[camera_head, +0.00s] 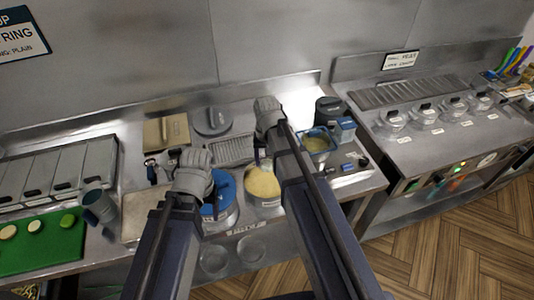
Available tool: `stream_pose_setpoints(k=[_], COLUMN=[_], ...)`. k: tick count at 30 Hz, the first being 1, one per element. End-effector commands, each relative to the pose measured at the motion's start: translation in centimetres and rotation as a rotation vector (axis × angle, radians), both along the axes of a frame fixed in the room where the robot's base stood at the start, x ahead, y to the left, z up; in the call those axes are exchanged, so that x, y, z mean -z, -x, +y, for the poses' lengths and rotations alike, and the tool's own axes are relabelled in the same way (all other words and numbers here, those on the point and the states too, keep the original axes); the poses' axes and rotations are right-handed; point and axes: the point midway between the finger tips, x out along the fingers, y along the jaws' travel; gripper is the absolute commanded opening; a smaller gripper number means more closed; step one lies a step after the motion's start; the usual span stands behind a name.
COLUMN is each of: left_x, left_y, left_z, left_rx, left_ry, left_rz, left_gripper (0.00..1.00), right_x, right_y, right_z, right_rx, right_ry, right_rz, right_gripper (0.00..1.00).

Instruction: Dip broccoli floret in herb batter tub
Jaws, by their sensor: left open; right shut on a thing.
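My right gripper (268,108) is over the counter behind the tubs. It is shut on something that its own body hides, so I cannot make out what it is. A tub of pale yellow batter (262,184) stands in front of it. A thin blue-grey piece (257,156) shows between that gripper and this tub. Another tub, with greenish-beige contents (317,143), stands right of my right arm. I cannot read which tub is herb. My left gripper (195,160) is open, behind and left of a blue-topped round container (222,188). I cannot make out a broccoli floret.
A green board (42,250) with several pale and green slices lies at the left, beside a grey-blue cup (99,205). A wire rack (231,149) lies behind the tubs. A dark round pot (328,108) stands at the back right. Lidded glass jars (424,114) stand on the right counter.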

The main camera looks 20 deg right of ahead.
Motion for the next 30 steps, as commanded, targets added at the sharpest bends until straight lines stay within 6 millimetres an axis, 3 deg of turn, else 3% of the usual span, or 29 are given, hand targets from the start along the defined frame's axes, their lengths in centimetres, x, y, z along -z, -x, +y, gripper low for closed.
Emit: stream_pose_setpoints(k=[11, 30], left_x=[1.5, 8.6], left_y=[0.0, 0.0], left_z=[0.0, 0.0], left_rx=[0.002, 0.005], left_ry=[0.000, -0.001], left_rz=[0.000, 0.000], left_gripper=[0.68, 0.68], right_x=[1.5, 8.6], right_y=[0.0, 0.0], right_z=[0.0, 0.0], right_rx=[0.000, 0.000], right_ry=[0.000, 0.000], right_rz=[0.000, 0.000], right_gripper=[0.31, 0.31])
